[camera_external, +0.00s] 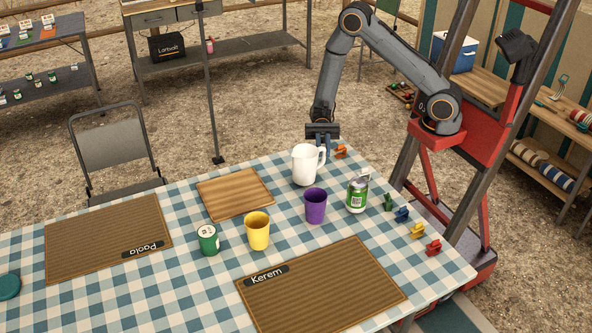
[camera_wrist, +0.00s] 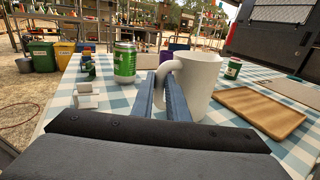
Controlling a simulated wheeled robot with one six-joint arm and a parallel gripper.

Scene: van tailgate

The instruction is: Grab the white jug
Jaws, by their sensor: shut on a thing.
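The white jug (camera_external: 304,166) stands upright at the far edge of the checked table, its handle on the right side. My gripper (camera_external: 323,138) reaches down to it from behind, at the handle. In the wrist view the white jug (camera_wrist: 201,86) is just right of my fingers, and its handle curves in between the fingertips (camera_wrist: 160,84). My gripper is shut on the handle. The jug's base is partly hidden by my right finger in the wrist view, so I cannot tell there whether it touches the table.
A purple cup (camera_external: 315,206) and a green can (camera_external: 357,194) stand close in front of the jug. A wooden board (camera_external: 236,194) lies to its left. A yellow cup (camera_external: 257,231) and a green tin (camera_external: 208,240) are nearer. Small coloured pieces (camera_external: 402,214) line the right edge.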

